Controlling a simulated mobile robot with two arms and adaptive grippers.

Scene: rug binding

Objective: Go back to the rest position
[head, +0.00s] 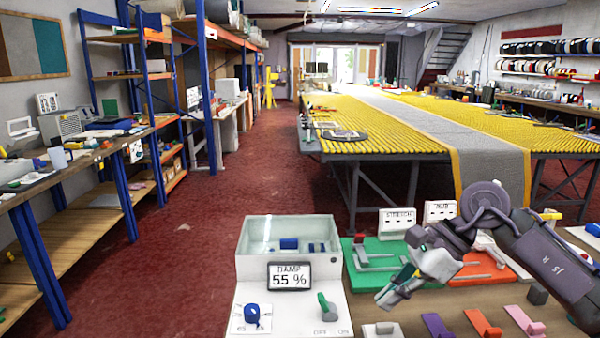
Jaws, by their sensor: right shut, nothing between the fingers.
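My right arm comes in from the right edge, and its gripper (388,298) is over the workbench (385,318) at the lower right. The gripper is shut and empty. Its fingers point down and to the left, above the green board's (366,281) near edge. I cannot tell whether the fingertips touch anything. The arm hides part of the orange board (505,262). My left gripper does not show.
A white box with a "55 %" display (289,277) stands left of the gripper, with a blue knob (252,312) and green switch (327,306). Beyond are a long yellow table (390,140), left shelving and open red floor (190,230).

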